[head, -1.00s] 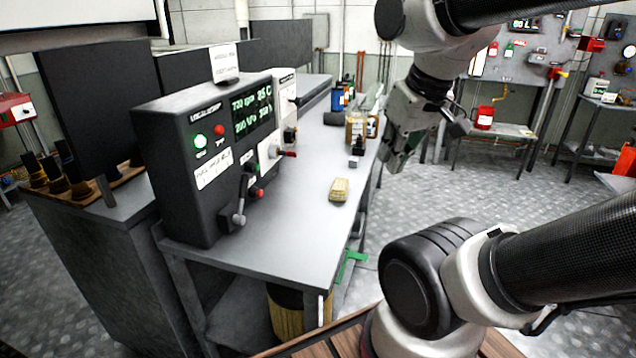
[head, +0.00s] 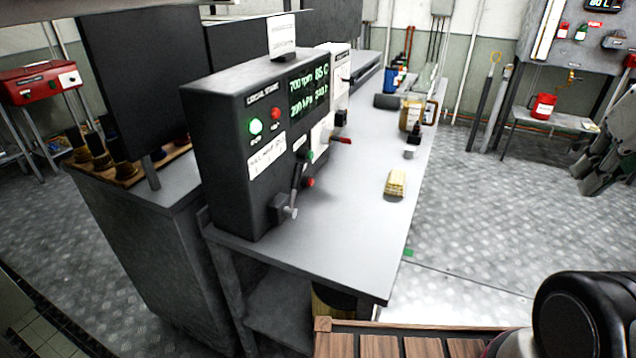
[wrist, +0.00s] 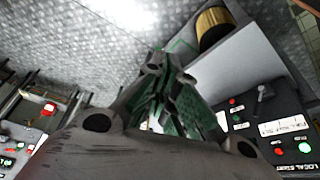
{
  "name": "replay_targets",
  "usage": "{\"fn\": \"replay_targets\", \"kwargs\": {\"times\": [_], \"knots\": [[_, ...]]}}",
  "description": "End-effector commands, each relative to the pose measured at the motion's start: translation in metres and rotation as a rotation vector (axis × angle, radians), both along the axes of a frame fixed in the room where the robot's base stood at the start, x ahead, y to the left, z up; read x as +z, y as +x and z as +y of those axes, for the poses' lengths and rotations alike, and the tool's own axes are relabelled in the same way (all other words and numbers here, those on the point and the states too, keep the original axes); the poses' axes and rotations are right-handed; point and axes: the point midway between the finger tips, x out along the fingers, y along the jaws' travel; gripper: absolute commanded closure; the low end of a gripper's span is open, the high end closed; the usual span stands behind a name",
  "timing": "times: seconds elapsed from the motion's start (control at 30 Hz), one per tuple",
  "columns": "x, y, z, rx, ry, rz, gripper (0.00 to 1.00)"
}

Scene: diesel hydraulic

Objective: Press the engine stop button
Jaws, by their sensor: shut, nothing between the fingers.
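Lower down are a lever (head: 290,208), a small green button (head: 309,156) and another red button (head: 309,182). My gripper (wrist: 166,72) is shut and empty, well apart from the box. It shows partly at the head view's right edge (head: 572,183).
Bottles and cans stand farther back. A tall dark panel (head: 122,85) rises behind the box at left. Open floor (head: 480,220) lies right of the bench.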

Motion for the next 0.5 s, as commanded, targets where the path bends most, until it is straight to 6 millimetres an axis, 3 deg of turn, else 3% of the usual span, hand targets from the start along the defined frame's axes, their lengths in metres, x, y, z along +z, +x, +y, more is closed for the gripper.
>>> {"fn": "replay_targets", "kwargs": {"times": [0.07,0.17,0.27,0.37,0.5], "knots": [[-0.001,0.005,0.001,-0.005,0.004,-0.003,1.0],[-0.005,0.029,0.006,-0.031,0.022,-0.022,1.0],[-0.016,0.074,0.019,-0.086,0.065,-0.062,1.0],[-0.035,0.133,0.043,-0.16,0.138,-0.119,1.0],[-0.074,0.21,0.093,-0.261,0.277,-0.195,1.0]]}}
